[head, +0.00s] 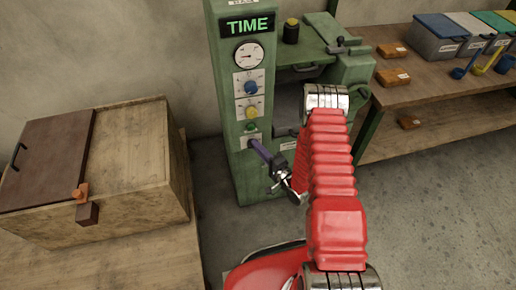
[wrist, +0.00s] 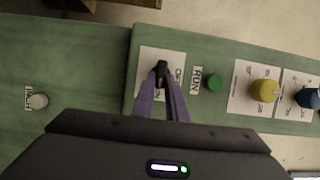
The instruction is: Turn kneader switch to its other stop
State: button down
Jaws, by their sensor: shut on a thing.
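The kneader switch (wrist: 161,70) is a small black knob on a pale labelled plate on the green machine panel. Its lettering is partly covered in the wrist view. My gripper (wrist: 162,78) has its two purple fingers closed on either side of the knob. In the head view my gripper (head: 253,145) reaches the lower part of the green column, and its fingers hide the knob there. The exact angle of the knob is hard to tell.
A green RUN button (wrist: 214,82), a yellow knob (wrist: 264,91) and a blue knob (wrist: 308,98) sit along the same panel. A white button (wrist: 38,101) is on the other side. A wooden chest (head: 110,190) stands left; a bench (head: 430,85) with bins stands right.

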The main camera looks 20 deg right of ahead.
jog(key=c, duration=1.8)
grip_release()
jog(key=shift+f, duration=0.1)
jog(key=shift+o, duration=0.2)
jog(key=shift+s+d, duration=0.1)
jog(key=shift+s, duration=0.05)
jog(key=v, duration=1.3)
jog(key=shift+s, duration=0.25)
